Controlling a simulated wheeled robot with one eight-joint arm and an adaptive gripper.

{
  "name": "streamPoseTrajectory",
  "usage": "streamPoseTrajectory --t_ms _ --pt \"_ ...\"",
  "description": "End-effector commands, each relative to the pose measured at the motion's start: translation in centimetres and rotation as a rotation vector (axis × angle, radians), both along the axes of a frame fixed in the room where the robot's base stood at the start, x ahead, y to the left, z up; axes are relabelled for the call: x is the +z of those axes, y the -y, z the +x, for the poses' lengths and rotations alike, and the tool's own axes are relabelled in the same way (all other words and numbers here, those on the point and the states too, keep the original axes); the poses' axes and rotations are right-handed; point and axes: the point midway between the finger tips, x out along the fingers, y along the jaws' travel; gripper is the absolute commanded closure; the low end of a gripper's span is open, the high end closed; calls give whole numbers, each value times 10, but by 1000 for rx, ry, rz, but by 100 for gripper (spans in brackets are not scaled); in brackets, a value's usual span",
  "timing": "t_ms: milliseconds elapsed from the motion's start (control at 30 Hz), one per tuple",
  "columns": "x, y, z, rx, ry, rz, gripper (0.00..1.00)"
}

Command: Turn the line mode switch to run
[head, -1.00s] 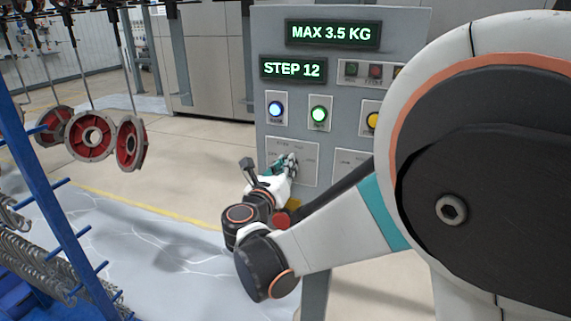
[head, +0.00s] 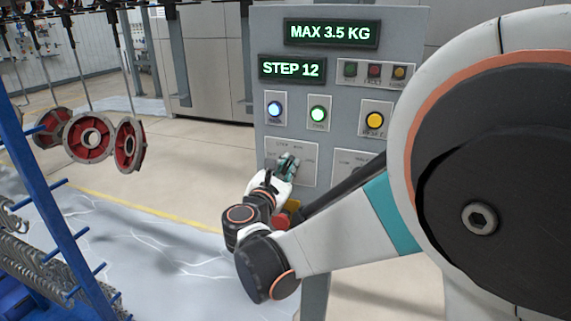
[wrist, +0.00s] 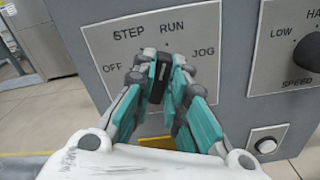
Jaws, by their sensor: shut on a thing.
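The line mode switch is a black knob (wrist: 156,90) on a grey plate (wrist: 205,47) marked OFF, STEP, RUN and JOG. My gripper (wrist: 160,80) is shut on the knob, with teal-padded fingers on both sides. A short white mark on the knob faces up, toward the STEP and RUN side; which of the two it points at is hard to tell. In the head view my gripper (head: 289,166) is at the same plate (head: 306,179) low on the panel, and the fingers hide the knob there.
The grey control panel (head: 345,95) carries lit displays reading MAX 3.5 KG and STEP 12, and blue, green and yellow buttons. A black speed knob (wrist: 309,53) is to the right of the switch. Red-and-grey wheel parts (head: 88,138) hang at left beside a blue rack (head: 45,180).

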Motion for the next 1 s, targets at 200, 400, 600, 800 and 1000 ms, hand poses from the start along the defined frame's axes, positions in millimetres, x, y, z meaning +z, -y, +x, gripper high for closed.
streamPoseTrajectory --t_ms 200,400,600,800,1000 --pt "-1 0 -1 0 9 27 100" --pt "-1 0 -1 0 9 29 100" --pt "-1 0 -1 0 9 29 75" --pt "-1 0 0 0 9 28 67" --pt "0 0 0 0 8 21 67"
